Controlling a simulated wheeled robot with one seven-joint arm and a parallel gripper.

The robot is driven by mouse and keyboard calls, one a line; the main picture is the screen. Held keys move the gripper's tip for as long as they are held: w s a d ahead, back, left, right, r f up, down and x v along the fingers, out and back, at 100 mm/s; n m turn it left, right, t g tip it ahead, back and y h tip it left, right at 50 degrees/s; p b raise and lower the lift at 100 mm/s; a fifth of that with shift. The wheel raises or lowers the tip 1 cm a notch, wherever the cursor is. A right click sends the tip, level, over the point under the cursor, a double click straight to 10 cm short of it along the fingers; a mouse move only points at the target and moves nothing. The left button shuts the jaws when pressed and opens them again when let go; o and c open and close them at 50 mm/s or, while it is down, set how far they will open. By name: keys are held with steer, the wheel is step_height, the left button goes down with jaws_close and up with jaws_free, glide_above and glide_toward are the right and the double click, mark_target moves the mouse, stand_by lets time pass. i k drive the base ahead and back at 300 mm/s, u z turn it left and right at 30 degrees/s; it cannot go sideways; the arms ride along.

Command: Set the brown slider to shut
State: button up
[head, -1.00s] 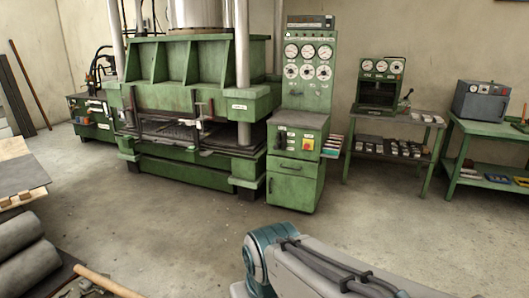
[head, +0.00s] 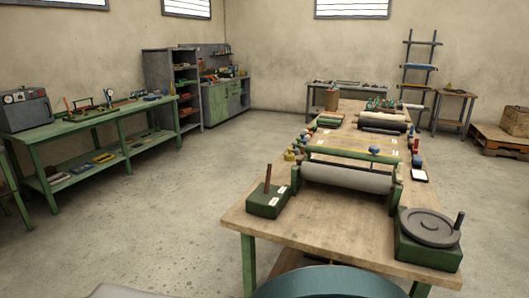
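A wooden table (head: 255,228) stands in front of me at centre right. At its near left corner sits a green box (head: 262,208) with small white labels. A thin brown upright handle (head: 268,178) rises from its top and leans slightly. It looks like the brown slider, but I cannot be sure. The labels are too small to read, so its setting is unclear. My gripper is not in view. Only a teal part of my arm shows at the bottom edge, near the table's front.
A grey handwheel (head: 429,227) on a green base is at the table's near right corner. A roller machine (head: 350,178) spans the table behind. A green workbench (head: 85,132) stands at left. The floor between bench and table is clear.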

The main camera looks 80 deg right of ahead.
mark_target(300, 158)
steer(key=z, duration=3.15)
steer(key=i, duration=1.15)
